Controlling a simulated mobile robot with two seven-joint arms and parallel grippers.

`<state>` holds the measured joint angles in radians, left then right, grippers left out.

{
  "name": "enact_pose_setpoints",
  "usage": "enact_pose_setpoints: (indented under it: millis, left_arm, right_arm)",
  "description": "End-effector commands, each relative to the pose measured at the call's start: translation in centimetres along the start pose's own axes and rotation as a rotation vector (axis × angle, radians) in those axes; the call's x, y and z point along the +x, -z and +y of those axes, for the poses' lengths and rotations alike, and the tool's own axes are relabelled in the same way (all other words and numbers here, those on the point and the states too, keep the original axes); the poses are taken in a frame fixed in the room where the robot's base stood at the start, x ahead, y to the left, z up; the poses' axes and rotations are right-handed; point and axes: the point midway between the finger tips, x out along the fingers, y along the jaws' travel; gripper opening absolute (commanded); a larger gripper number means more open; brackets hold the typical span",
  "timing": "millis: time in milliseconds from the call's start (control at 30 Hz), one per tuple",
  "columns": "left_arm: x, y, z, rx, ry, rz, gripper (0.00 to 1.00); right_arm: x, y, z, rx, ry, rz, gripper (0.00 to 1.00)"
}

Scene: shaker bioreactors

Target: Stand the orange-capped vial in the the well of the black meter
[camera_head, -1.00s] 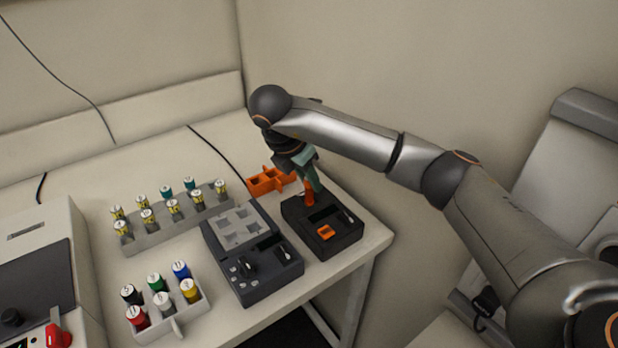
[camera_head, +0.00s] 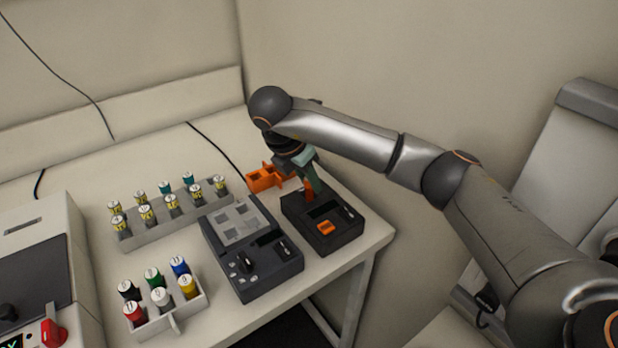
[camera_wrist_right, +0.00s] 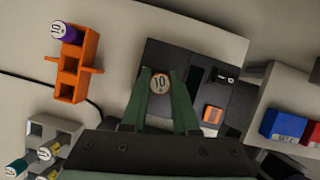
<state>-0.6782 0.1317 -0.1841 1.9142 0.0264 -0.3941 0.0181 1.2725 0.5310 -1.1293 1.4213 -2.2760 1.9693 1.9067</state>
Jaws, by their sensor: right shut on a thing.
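The black meter (camera_head: 345,238) lies near the table's right edge, with an orange button on its top. My right gripper (camera_head: 310,186) is over the far left part of the meter, its green fingers pointing down. It is shut on the orange-capped vial (camera_head: 309,191), which looks upright. In the right wrist view the vial's round top (camera_wrist_right: 160,82), marked 10 with an orange rim, sits between the two fingertips (camera_wrist_right: 161,88) over the meter (camera_wrist_right: 192,62). The well and the vial's lower end are hidden, so I cannot tell how deep it sits. My left gripper is out of view.
An orange rack (camera_head: 262,180) stands just behind the meter; the wrist view shows a purple-capped vial (camera_wrist_right: 65,31) in it. A grey device (camera_head: 262,272) is close on the left. Two vial racks (camera_head: 150,236) (camera_head: 172,318) stand farther left.

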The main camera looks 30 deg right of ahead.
Motion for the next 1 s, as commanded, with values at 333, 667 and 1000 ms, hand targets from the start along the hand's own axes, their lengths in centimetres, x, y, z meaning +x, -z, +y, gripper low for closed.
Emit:
enact_pose_setpoints:
  millis: [333, 667, 1000]
  left_arm:
    - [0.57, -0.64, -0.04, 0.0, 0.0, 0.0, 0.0]
    - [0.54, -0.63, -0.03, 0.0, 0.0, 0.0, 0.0]
    - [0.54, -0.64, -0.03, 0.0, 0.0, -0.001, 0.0]
  right_arm:
    - [1.03, 0.42, -0.01, 0.001, 0.001, 0.0, 0.0]
    - [1.01, 0.42, -0.01, 0.0, 0.0, 0.0, 0.33]
    - [1.0, 0.43, -0.01, 0.0, 0.0, 0.0, 0.63]
